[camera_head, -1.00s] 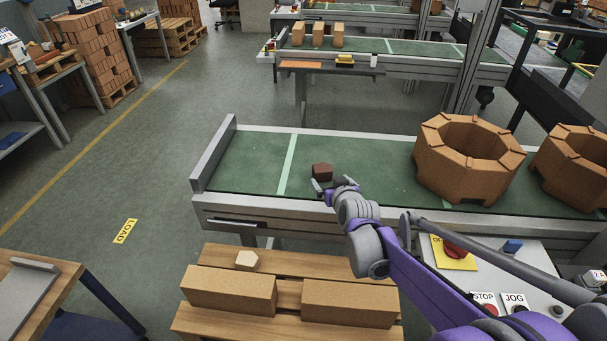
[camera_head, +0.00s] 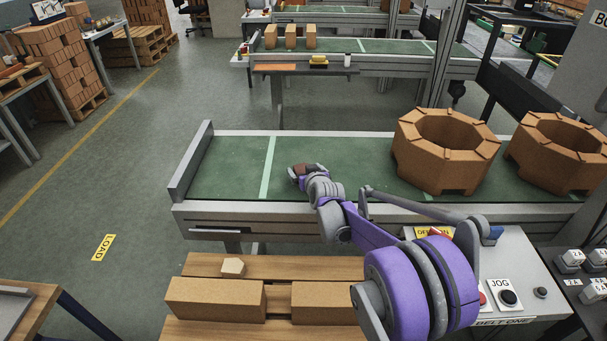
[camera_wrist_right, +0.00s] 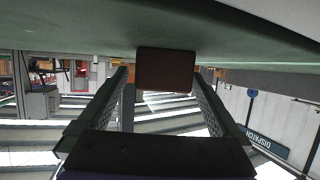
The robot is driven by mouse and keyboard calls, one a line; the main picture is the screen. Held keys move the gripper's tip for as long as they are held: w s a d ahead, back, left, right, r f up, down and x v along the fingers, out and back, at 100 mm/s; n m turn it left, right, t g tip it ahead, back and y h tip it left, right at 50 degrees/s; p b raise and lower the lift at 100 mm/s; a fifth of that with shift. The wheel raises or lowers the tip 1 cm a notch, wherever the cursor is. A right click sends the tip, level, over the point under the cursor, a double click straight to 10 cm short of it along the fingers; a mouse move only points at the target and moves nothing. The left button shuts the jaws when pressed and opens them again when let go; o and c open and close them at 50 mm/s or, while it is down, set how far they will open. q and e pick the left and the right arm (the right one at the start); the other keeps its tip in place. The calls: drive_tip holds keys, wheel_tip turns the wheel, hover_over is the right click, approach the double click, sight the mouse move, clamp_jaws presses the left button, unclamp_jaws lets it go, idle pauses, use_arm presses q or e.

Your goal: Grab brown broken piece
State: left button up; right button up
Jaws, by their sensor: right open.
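The brown broken piece (camera_head: 301,168) is a small dark reddish-brown block on the green conveyor belt (camera_head: 225,170), right of the pale stripe. My right gripper (camera_head: 307,171) is low over the belt, its fingers around the piece and partly hiding it. In the right wrist view the piece (camera_wrist_right: 165,70) sits between the tips of the two open fingers, with a visible gap on the left and almost none on the right. I cannot tell whether a finger touches it. My left gripper is out of view.
Two octagonal brick rings (camera_head: 445,150) stand on the belt to the right. A control panel (camera_head: 530,285) with buttons is in front. A pallet (camera_head: 205,263) with long bricks and a pale broken piece (camera_head: 233,266) is below the belt. The belt's left end is clear.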

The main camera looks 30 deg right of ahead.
drive_tip(key=shift+w+d+f, duration=0.1)
drive_tip(key=shift+w+f, duration=0.15)
drive_tip(key=shift+w, duration=0.25)
